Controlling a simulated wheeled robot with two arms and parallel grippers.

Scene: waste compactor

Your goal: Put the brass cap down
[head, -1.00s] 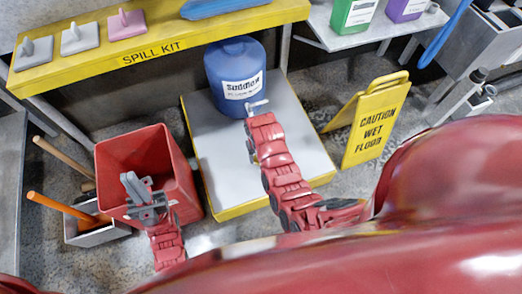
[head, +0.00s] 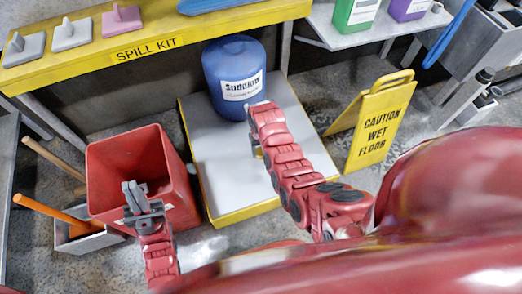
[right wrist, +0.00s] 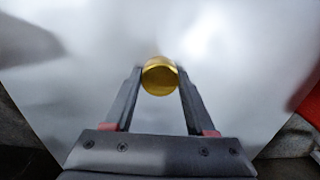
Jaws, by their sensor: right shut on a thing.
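The brass cap (right wrist: 160,80) is a round gold piece between the fingertips of my right gripper (right wrist: 160,70) in the right wrist view. The right gripper is shut on it. A pale grey surface lies behind the cap, and I cannot tell whether the cap touches it. In the head view my right arm reaches over the yellow-edged platform (head: 215,150), and the arm mostly hides that gripper. My left gripper (head: 132,192) is over the red bin (head: 105,185); its fingers are too small to tell open from shut.
A blue drum (head: 232,60) stands at the platform's back. A yellow wet-floor sign (head: 380,125) stands to the right. The yellow spill kit shelf (head: 210,30) runs behind. A grey box (head: 90,240) with orange and wooden handles is at left. The platform's left part is clear.

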